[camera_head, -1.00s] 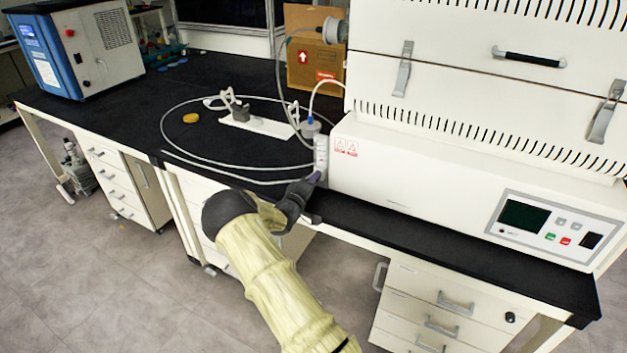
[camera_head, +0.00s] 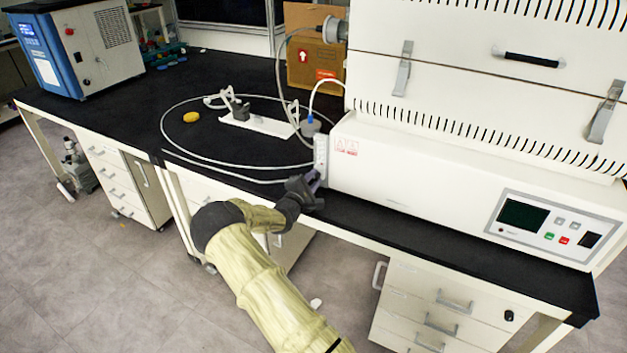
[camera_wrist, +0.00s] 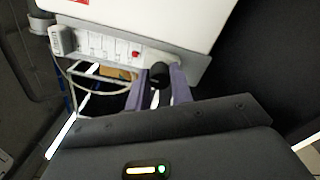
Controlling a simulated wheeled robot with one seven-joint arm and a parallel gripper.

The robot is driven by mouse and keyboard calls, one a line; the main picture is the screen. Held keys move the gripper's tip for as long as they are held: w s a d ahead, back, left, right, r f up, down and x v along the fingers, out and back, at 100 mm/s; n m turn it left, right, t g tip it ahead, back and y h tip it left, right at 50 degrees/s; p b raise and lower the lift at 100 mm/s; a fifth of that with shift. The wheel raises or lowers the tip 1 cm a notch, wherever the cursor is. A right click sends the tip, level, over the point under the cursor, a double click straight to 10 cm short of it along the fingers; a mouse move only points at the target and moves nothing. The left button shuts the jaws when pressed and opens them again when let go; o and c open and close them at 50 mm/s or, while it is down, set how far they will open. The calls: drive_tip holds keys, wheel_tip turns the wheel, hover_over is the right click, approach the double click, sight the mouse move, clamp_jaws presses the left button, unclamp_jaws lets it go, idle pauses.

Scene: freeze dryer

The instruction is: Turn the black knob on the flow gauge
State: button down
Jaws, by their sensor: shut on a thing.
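The flow gauge (camera_head: 320,150) is a slim white upright block at the left front corner of the white machine. In the wrist view the gauge (camera_wrist: 105,45) shows as a pale panel with a small red spot. The black knob (camera_wrist: 158,72) sits at its lower end, between the two purple-grey fingers of my gripper (camera_wrist: 158,92). The fingers are shut on the knob, one on each side. In the head view my gripper (camera_head: 314,183) is at the base of the gauge, and the knob is hidden there.
The white machine (camera_head: 430,170) stands right of the gauge, with a control panel (camera_head: 552,227). A hose loop (camera_head: 165,125), a white stand (camera_head: 260,124), a yellow item (camera_head: 191,117) and a cardboard box (camera_head: 305,70) are on the black bench. The floor in front is free.

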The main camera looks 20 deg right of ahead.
drive_tip(key=shift+a+f+n, duration=0.1)
drive_tip(key=shift+f+n, duration=0.15)
drive_tip(key=shift+n, duration=0.35)
drive_tip(key=c, duration=1.4)
unclamp_jaws()
drive_tip(key=shift+s, duration=0.1)
drive_tip(key=shift+o, duration=0.8)
drive_tip(key=shift+r, duration=0.15)
drive_tip(key=v, duration=1.7)
drive_tip(key=shift+b, duration=0.45)
drive_tip(key=shift+s+a, duration=0.1)
